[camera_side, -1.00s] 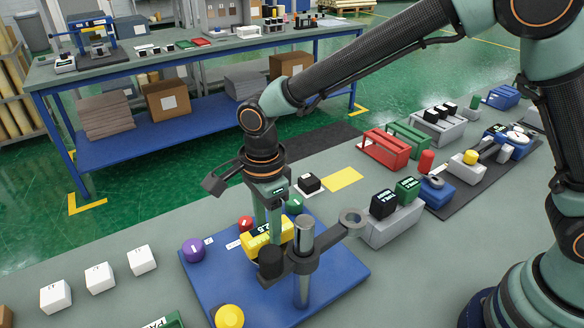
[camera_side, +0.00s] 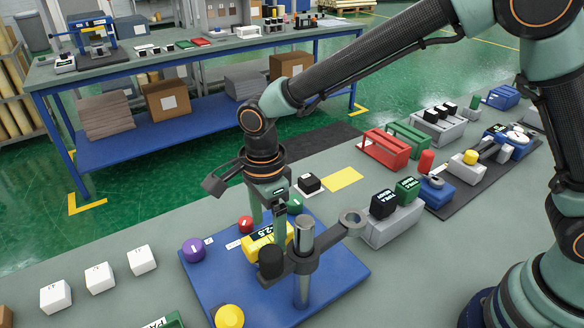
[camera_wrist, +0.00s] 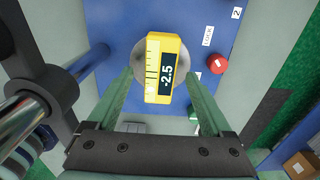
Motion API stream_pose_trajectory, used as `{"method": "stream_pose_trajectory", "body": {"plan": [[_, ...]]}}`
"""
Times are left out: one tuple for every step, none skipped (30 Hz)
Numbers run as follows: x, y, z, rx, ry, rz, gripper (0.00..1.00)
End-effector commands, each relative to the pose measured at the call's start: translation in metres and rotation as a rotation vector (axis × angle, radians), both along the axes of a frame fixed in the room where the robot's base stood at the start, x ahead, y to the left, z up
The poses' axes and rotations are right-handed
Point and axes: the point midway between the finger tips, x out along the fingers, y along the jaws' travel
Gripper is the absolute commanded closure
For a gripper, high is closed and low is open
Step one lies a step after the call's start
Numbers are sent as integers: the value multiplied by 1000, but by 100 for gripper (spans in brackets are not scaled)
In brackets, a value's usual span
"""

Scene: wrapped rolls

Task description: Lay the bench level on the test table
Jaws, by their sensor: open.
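The bench level (camera_side: 262,241) is a yellow block with a dark display. In the wrist view the level (camera_wrist: 165,70) reads -2.5 and lies across a round grey disc (camera_wrist: 140,60), which looks like the test table's top. The disc sits over a blue base plate (camera_side: 205,272). In the side view the post and clamp hide part of the level and the disc. My gripper (camera_wrist: 163,82) is open, with one finger on each side of the level and visible gaps between. It also shows in the side view (camera_side: 272,218), pointing down over the level.
A metal post (camera_side: 303,270) with a dark clamp and ring arm stands close in front of my gripper. Purple (camera_side: 193,249), yellow (camera_side: 229,316) and red (camera_side: 246,224) knobs stand on the plate. White blocks (camera_side: 99,277) lie to the left.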

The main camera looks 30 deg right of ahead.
Motion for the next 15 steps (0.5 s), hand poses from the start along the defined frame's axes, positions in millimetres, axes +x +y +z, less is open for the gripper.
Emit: {"method": "stream_pose_trajectory", "body": {"plan": [[1, 1, 8, 3, -5, 0, 16], [1, 1, 12, 3, -5, 0, 16], [1, 1, 19, 4, -6, 0, 16], [1, 1, 25, 4, -6, 0, 16], [1, 1, 31, 5, -7, 0, 16], [1, 1, 40, 4, -7, 0, 16], [1, 1, 46, 5, -7, 0, 16], [1, 1, 53, 5, -7, 0, 16], [1, 1, 61, 5, -7, 0, 16], [1, 1, 67, 4, -6, 0, 16], [1, 1, 73, 4, -6, 0, 16], [1, 1, 80, 4, -6, 0, 16], [1, 1, 85, 4, -6, 0, 16], [1, 1, 90, 3, -5, 0, 16], [1, 1, 95, 4, -5, 0, 16]]}}
